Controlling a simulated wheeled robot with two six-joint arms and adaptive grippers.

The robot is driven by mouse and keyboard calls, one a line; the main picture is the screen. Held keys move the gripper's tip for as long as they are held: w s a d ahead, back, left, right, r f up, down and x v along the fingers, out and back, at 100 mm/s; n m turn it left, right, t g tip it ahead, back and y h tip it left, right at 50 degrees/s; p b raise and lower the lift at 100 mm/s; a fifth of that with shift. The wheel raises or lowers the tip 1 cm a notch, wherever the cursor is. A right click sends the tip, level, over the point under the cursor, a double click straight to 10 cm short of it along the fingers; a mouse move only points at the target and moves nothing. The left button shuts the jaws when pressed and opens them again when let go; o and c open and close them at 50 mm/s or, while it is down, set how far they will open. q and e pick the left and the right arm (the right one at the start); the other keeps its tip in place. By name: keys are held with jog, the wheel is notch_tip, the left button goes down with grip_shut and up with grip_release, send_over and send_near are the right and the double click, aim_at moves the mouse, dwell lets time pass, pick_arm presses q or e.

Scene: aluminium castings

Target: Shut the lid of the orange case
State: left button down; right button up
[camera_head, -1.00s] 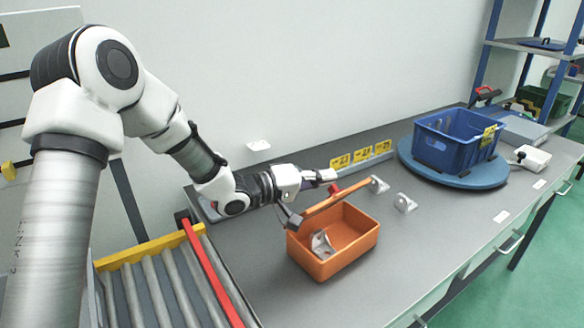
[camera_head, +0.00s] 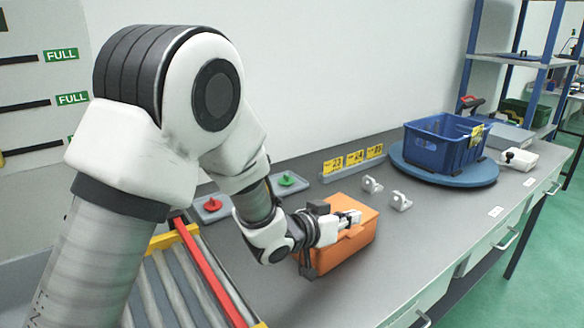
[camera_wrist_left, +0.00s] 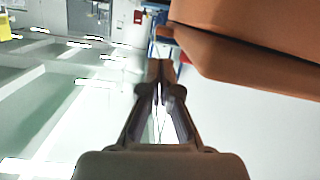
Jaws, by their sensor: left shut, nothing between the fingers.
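The orange case (camera_head: 345,243) stands on the grey bench in front of my left arm. Its lid (camera_head: 364,222) lies down over the box, and the inside of the case no longer shows. In the left wrist view the orange lid (camera_wrist_left: 230,65) fills the upper right, with a dark line along its edge. Whether the fingers touch the lid, I cannot tell. My right gripper is not in view.
Two grey metal brackets (camera_head: 399,201) stand behind the case. A blue crate (camera_head: 436,151) sits on a round blue turntable (camera_head: 410,172) at the back right. A roller conveyor (camera_head: 190,270) is at the left. The bench right of the case is clear.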

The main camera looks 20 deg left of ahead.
pick_arm(q)
jog(key=shift+d+f+m, duration=0.15)
jog(key=shift+f+m, duration=0.15)
jog(key=shift+f, duration=0.35)
jog(key=shift+s+d+f+b, duration=0.2)
jog(key=shift+f+b, duration=0.45)
jog(key=shift+f, duration=0.1)
